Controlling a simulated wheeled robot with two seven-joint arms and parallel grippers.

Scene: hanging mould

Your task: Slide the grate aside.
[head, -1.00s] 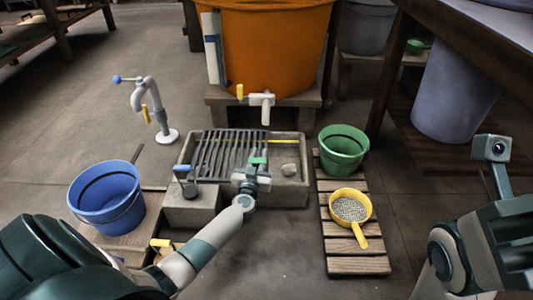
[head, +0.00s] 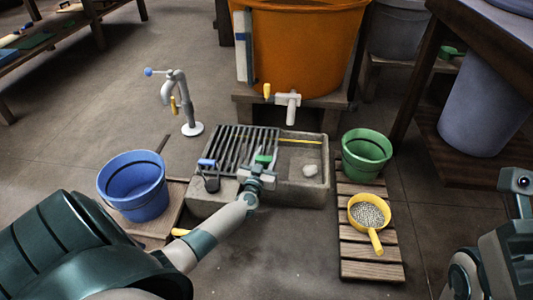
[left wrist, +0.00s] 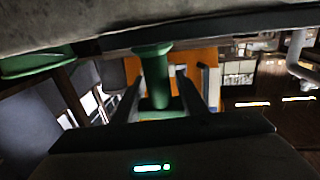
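The grate (head: 236,146), a row of dark bars, lies across the left and middle part of the stone trough (head: 315,190). A green handle (head: 263,158) stands up at its right side and also shows in the left wrist view (left wrist: 155,80). My left gripper (head: 261,168) reaches in from the front. In the left wrist view its fingers (left wrist: 162,85) stand on both sides of the green handle and appear closed on it. The fingertips are hard to make out in the head view. My right arm shows at the right edge, but its fingers are out of view.
A pale stone (head: 310,170) lies in the trough's uncovered right part. A blue bucket (head: 134,187) stands left, a green bucket (head: 366,154) and yellow sieve (head: 368,215) right on slats. An orange vat (head: 305,50) with a tap (head: 291,105) stands behind; a standpipe (head: 180,100) stands back left.

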